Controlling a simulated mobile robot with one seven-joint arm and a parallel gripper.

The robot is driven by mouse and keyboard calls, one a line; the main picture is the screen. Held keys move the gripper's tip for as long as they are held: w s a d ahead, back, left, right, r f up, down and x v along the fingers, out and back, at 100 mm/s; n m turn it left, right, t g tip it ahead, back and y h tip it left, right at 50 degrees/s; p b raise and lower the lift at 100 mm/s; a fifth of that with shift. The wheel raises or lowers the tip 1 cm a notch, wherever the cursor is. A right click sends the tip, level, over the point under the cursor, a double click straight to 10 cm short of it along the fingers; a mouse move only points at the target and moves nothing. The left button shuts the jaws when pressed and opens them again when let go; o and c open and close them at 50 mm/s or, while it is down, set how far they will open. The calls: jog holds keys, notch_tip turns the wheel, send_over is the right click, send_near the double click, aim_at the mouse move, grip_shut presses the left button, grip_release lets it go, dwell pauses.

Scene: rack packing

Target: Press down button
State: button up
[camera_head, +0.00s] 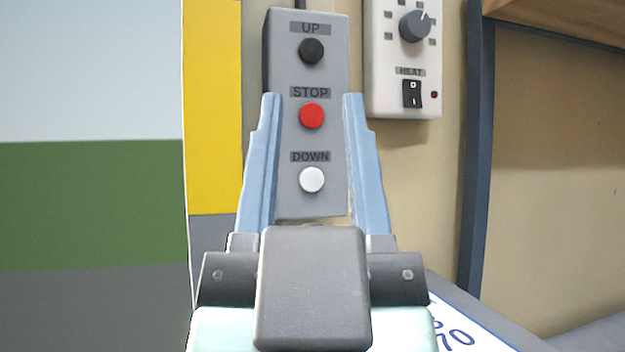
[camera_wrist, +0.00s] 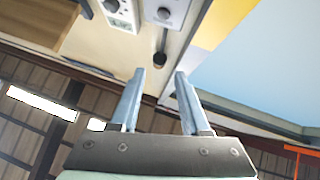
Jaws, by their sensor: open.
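The grey control box (camera_head: 333,195) is on the wall in the head view, upright, with a black UP button (camera_head: 311,50) on top, a red STOP button (camera_head: 312,116) in the middle and a white DOWN button (camera_head: 311,180) at the bottom. My gripper (camera_head: 312,97) is open and empty, its two blue fingers seen on either side of the STOP and DOWN buttons. I cannot tell how far the fingertips are from the box. In the wrist view my gripper (camera_wrist: 160,74) is open below part of the box (camera_wrist: 168,12); no buttons can be made out clearly there.
A white heat control panel (camera_head: 400,60) with a dial and black switch is on the wall right of the box. A dark blue post (camera_head: 476,150) and a wooden shelf (camera_head: 570,18) stand farther right. A yellow panel (camera_head: 213,110) is at the left.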

grip_shut()
dwell(1.2)
